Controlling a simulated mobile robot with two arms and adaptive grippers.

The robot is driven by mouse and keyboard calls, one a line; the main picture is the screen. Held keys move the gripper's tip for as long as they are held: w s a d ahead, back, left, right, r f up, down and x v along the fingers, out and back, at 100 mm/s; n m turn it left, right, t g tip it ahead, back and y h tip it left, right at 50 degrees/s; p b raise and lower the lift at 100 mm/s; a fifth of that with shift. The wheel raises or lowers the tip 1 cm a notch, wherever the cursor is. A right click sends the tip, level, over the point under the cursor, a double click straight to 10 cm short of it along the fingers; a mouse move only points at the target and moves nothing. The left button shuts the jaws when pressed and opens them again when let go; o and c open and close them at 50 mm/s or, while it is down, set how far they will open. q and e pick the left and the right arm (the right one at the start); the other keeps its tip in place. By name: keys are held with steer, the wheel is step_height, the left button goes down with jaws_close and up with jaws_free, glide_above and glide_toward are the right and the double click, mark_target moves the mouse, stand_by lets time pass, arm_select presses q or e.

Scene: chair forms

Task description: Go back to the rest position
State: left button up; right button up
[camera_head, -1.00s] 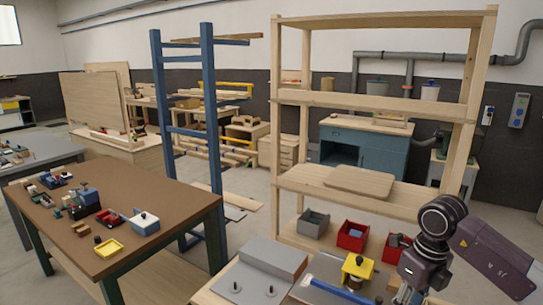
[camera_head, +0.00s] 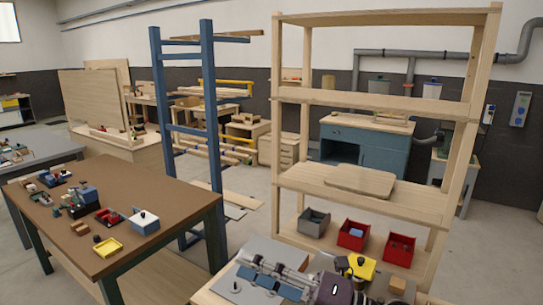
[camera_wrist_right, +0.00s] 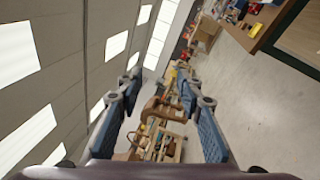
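My right gripper (camera_head: 256,274) is low in the head view, in front of the workbench at the bottom centre, with its fingers pointing left. In the right wrist view my right gripper (camera_wrist_right: 158,90) shows two blue-padded fingers spread apart with nothing between them. My left gripper is in neither view. A flat wooden seat-shaped board (camera_head: 360,180) lies on the middle shelf of the wooden rack (camera_head: 450,150).
A light workbench (camera_head: 212,296) with a yellow block (camera_head: 362,267) lies behind my right arm. A brown table (camera_head: 150,185) with small parts stands left. A blue ladder frame (camera_head: 214,120) stands between it and the rack. Grey (camera_head: 314,222) and red bins (camera_head: 353,235) sit on the rack's low shelf.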

steer(key=w+d+f+m+t+h, duration=0.1)
steer(key=w+d+m+t+h, duration=0.2)
steer(key=d+m+t+h, duration=0.55)
steer(key=w+d+f+m+t+h, duration=0.1)
steer(key=w+d+m+t+h, duration=0.4)
steer(key=m, duration=0.7)
steer(key=s+d+f+m+g+h, duration=0.3)
steer(key=d+f+m, duration=0.2)
steer(key=f, duration=0.2)
steer(key=s+d+f+m+g+h, duration=0.25)
steer(key=s+d+f+m, duration=0.2)
steer(key=f, duration=0.35)
steer(key=s+d+f+m+g, duration=0.1)
steer(key=s+f+m+g, duration=0.1)
steer(key=s+f+g, duration=0.75)
steer(key=s+f+m+g, duration=0.2)
steer(key=s+f, duration=0.5)
steer(key=s, duration=0.7)
step_height(320, 180, down, 30)
steer(key=s+g+b, duration=0.2)
steer(key=s, duration=0.1)
steer(key=s+d+f+b, duration=0.2)
steer(key=s+d+f, duration=0.1)
steer(key=s+f, duration=1.4)
steer(key=shift+f+n+g, duration=0.2)
steer(key=shift+n+g, duration=0.15)
steer(key=shift+n, duration=0.05)
